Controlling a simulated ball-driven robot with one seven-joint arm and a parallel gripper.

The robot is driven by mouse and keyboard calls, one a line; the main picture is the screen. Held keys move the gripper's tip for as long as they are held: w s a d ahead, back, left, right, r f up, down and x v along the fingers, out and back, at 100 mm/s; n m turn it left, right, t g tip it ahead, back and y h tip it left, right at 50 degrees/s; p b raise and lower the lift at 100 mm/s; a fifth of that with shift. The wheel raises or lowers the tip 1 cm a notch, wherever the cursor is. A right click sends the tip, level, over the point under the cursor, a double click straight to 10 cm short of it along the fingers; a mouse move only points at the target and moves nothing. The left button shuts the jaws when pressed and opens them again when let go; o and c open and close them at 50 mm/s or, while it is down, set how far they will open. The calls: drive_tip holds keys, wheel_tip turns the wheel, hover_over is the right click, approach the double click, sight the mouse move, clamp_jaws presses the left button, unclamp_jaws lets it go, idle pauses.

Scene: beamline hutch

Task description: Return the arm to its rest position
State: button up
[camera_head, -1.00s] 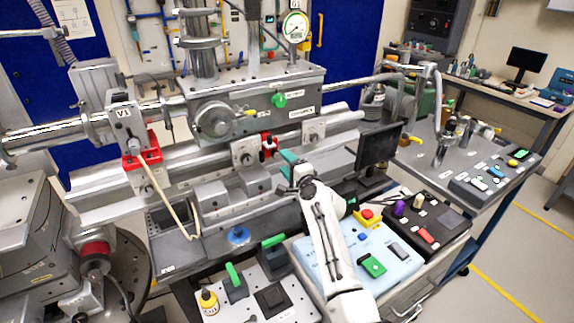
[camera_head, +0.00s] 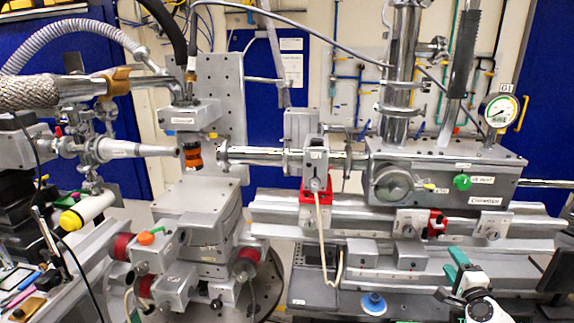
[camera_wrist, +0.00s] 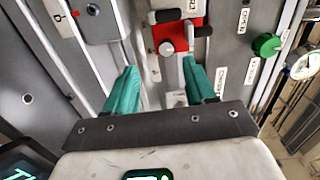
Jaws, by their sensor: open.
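My gripper (camera_head: 456,262) shows at the lower right of the head view, in front of the rail and below the red clamp. Its two teal fingers are apart and nothing is seen between them. My white arm runs from it down out of the bottom edge. In the wrist view my gripper (camera_wrist: 161,88) has its teal fingers spread left and right, with grey metal beamline parts beyond them. A red block (camera_wrist: 180,35) with a round silver knob lies ahead, nearer the right finger. Whether the fingers touch anything cannot be told.
The rail (camera_head: 350,215) carries a grey chamber (camera_head: 445,165) with a green knob (camera_head: 462,182) and a gauge (camera_head: 500,111). A black monitor (camera_head: 553,272) stands close right of my arm. A blue knob (camera_head: 373,302) lies left of it. A sample stage (camera_head: 200,225) stands further left.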

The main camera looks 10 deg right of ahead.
drive_tip(key=s+a+f+n+g+y, duration=0.1)
drive_tip(key=s+a+f+n, duration=0.1)
drive_tip(key=a+n, duration=0.1)
drive_tip(key=s+a+f+n+g+y, duration=0.1)
drive_tip(key=s+a+n+y, duration=0.1)
drive_tip(key=a, duration=0.3)
drive_tip(key=s+a+f+n+g+y, duration=0.1)
drive_tip(key=s+a+f+n, duration=0.1)
drive_tip(key=a+n, duration=0.1)
drive_tip(key=shift+a+f+n+y, duration=0.3)
drive_tip(key=shift+a+n, duration=0.1)
drive_tip(key=shift+a, duration=0.4)
drive_tip(key=s+a+f+n+g, duration=0.2)
drive_tip(key=s+a+n+g, duration=0.4)
drive_tip(key=s, duration=0.8)
drive_tip(key=s+a+f+n+g, duration=0.25)
drive_tip(key=s+a+n, duration=0.4)
drive_tip(key=s, duration=0.65)
drive_tip(key=s+f+m+g, duration=0.1)
drive_tip(key=s+f+g, duration=0.3)
drive_tip(key=s, duration=0.5)
drive_tip(key=shift+s+d+f+g, duration=0.25)
drive_tip(key=shift+d+f+g, duration=0.1)
drive_tip(key=shift+f, duration=0.2)
drive_tip(key=shift+m, duration=0.25)
